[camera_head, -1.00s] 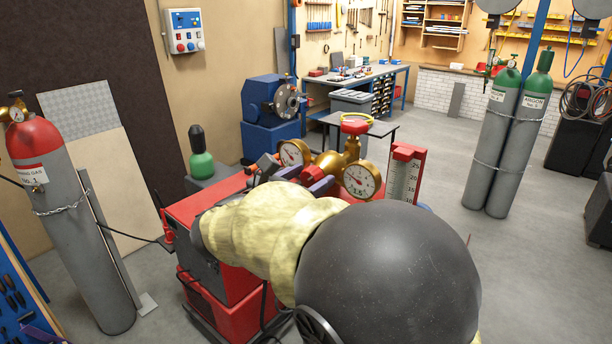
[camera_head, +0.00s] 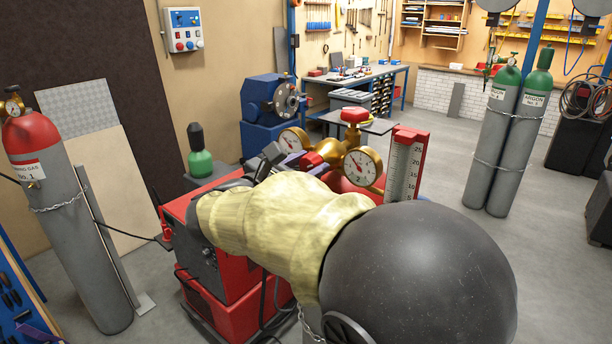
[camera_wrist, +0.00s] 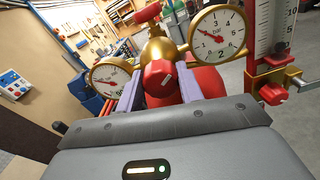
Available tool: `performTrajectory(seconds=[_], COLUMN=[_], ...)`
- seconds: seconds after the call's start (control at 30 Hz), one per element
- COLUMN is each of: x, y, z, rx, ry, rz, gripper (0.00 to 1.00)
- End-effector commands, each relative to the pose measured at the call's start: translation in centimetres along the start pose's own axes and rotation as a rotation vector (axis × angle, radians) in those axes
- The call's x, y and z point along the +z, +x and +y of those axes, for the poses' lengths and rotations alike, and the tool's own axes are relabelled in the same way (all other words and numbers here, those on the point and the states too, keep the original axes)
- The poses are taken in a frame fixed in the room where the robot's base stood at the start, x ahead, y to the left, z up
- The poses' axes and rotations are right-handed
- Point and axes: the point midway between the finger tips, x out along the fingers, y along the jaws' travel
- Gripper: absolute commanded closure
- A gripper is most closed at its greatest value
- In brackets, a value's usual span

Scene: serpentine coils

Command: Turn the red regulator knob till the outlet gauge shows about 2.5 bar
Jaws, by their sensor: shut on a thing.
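In the head view the knob (camera_head: 312,160) is partly hidden by my arm. The right gauge (camera_wrist: 217,34), marked bar, has a red needle pointing to the upper left; it also shows in the head view (camera_head: 362,167). The left gauge (camera_wrist: 110,79) is partly cut off by a finger; its reading is unclear. No label tells which gauge is the outlet.
A red-topped valve (camera_head: 355,115) stands above the brass body. A red flow scale (camera_head: 405,165) is close on the right. A red cart (camera_head: 225,290) stands below my arm. Two argon cylinders (camera_head: 510,140) stand farther right, with open floor between.

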Motion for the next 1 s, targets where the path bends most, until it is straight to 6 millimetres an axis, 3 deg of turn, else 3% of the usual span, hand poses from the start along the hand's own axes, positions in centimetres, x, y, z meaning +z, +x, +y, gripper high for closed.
performTrajectory(seconds=[0.4, 0.97, 1.0], x=[-0.25, 0.11, 0.11], y=[0.02, -0.03, -0.03], z=[-0.16, -0.06, -0.06], rx=[0.001, 0.002, 0.003], ry=[0.265, 0.324, 0.324], rz=[-0.003, -0.001, -0.001], gripper=[0.86, 0.86, 0.61])
